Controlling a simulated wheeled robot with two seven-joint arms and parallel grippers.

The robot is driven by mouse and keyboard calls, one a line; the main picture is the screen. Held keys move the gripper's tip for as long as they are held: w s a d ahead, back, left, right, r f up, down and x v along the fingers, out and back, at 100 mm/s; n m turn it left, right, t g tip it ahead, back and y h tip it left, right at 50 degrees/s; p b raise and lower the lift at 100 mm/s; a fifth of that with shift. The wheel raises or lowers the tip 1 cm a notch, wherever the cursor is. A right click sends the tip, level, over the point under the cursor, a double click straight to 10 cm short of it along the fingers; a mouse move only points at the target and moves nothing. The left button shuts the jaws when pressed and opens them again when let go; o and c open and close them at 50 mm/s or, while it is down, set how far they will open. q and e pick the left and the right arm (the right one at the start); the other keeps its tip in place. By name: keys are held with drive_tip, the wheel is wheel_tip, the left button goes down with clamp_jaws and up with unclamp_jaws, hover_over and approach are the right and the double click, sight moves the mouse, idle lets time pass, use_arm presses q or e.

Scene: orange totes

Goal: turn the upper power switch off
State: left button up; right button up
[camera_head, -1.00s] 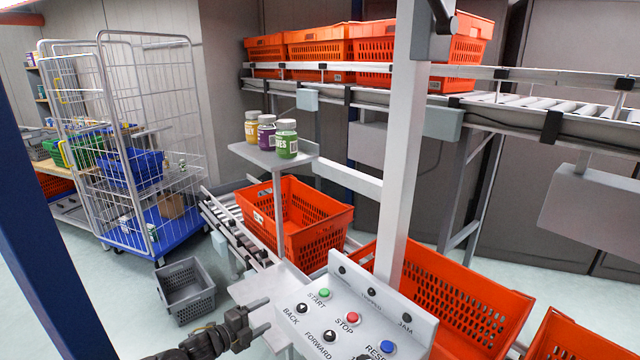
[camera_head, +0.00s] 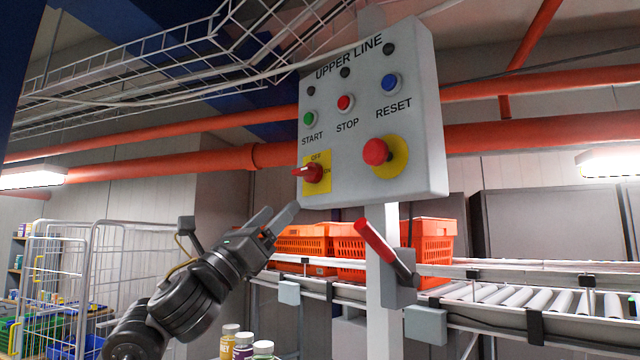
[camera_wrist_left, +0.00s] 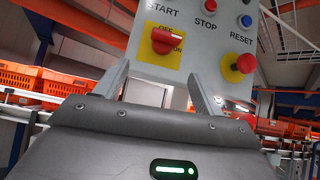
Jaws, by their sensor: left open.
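The upper power switch (camera_head: 311,173) is a red rotary knob on a yellow plate marked OFF and ON. It sits at the lower left of the grey UPPER LINE panel (camera_head: 420,120), and its handle lies roughly horizontal, towards ON. It also shows in the left wrist view (camera_wrist_left: 161,40), ahead of the fingers. My left gripper (camera_head: 279,215) is just below and left of the switch, apart from it. In the left wrist view its two fingers (camera_wrist_left: 160,85) are spread and empty. My right gripper is not in view.
The panel also bears a green START button (camera_head: 310,118), red STOP button (camera_head: 345,102), blue RESET button (camera_head: 390,82) and red mushroom button (camera_head: 376,152). A red lever (camera_head: 375,241) sticks out below the panel. Orange totes (camera_head: 433,241) stand on the conveyor behind.

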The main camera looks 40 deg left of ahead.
sight(300, 174)
use_arm(q)
drive_tip(key=shift+m, duration=0.3)
drive_tip(key=p+x, duration=0.2)
drive_tip(key=x, duration=0.1)
drive_tip(key=s+r+p+x, duration=0.1)
drive_tip(key=p+x, duration=0.1)
drive_tip(key=x, duration=0.2)
drive_tip(key=p+x, duration=0.3)
drive_tip(key=x, duration=0.1)
drive_tip(key=shift+s+d+r, duration=0.1)
drive_tip(key=shift+s+r, duration=0.25)
drive_tip(key=shift+s, duration=0.05)
